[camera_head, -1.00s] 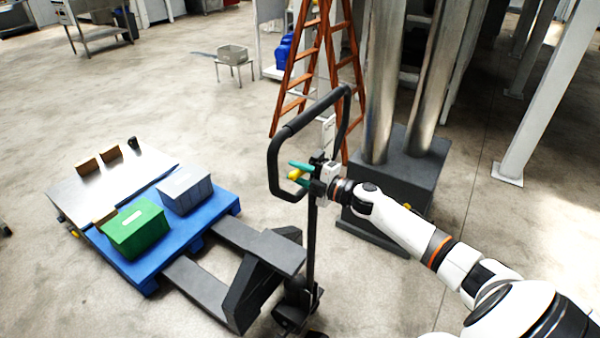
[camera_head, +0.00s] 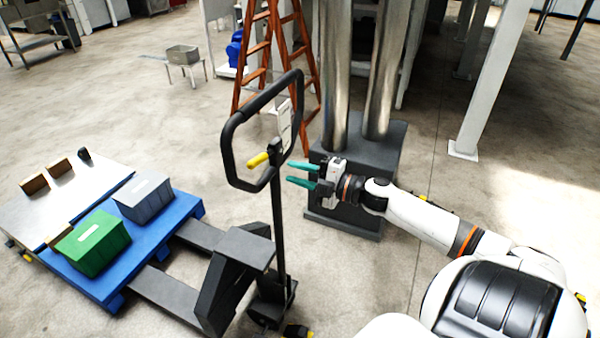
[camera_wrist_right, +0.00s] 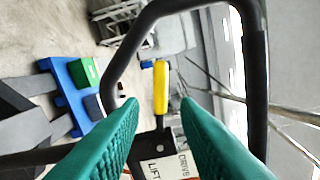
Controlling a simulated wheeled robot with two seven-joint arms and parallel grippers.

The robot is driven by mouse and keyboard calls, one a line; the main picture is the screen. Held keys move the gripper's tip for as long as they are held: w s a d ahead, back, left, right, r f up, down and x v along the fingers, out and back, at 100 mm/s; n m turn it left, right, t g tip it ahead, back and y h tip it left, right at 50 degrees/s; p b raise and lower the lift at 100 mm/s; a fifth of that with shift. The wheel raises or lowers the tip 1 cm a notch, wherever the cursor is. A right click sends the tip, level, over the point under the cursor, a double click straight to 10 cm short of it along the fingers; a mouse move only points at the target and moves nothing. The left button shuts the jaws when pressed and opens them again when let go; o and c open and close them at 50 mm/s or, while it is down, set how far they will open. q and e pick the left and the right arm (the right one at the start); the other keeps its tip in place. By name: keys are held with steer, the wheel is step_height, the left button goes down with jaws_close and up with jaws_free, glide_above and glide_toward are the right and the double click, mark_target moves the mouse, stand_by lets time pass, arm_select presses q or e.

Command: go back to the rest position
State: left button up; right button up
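My right gripper (camera_head: 300,175) is open, its two teal fingers apart and pointing left at the pallet jack's handle. It is empty, a little to the right of the handle and clear of it in the head view. The black loop handle (camera_head: 229,150) has a yellow lever (camera_head: 258,160) on it. In the right wrist view the yellow lever (camera_wrist_right: 161,88) stands between and beyond the open teal fingers (camera_wrist_right: 155,125), above a plate lettered LIFT and DRIVE. My left gripper is not in view.
A dark plinth with metal columns (camera_head: 345,215) stands behind my right gripper. An orange ladder (camera_head: 258,75) stands behind the handle.

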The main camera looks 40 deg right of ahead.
steer(key=shift+s, duration=0.15)
steer(key=shift+d, duration=0.1)
stand_by(0.4)
steer(key=s+d+f+m+g+h, duration=0.1)
steer(key=s+d+f+m+h, duration=0.2)
steer(key=f, duration=0.8)
steer(key=s+d+f+m+g+h, duration=0.1)
steer(key=d+f+m+h, duration=0.25)
steer(key=f+m, duration=0.45)
steer(key=s+a+f+m+g+h, duration=0.1)
steer(key=s+f+g, duration=0.1)
steer(key=s+f, duration=0.5)
steer(key=s+a+f+m+g+h, duration=0.1)
steer(key=s+a+f+g, duration=0.15)
steer(key=f, duration=0.95)
steer(key=s+a+f+m+g, duration=0.35)
steer(key=s+a+f, duration=0.45)
steer(key=s+f, duration=0.4)
steer(key=s+a+f+g, duration=0.2)
steer(key=s+a+f, duration=0.2)
steer(key=s+a, duration=0.3)
steer(key=s+a+f+g+y, duration=0.1)
steer(key=s+a+f+g, duration=0.2)
steer(key=s+a, duration=0.4)
steer(key=shift+s+a+f+m+g, duration=0.15)
steer(key=shift+s+f+m+g, duration=0.3)
steer(key=shift+s, duration=0.75)
steer(key=shift+f+y, duration=0.2)
steer(key=shift+y, duration=0.05)
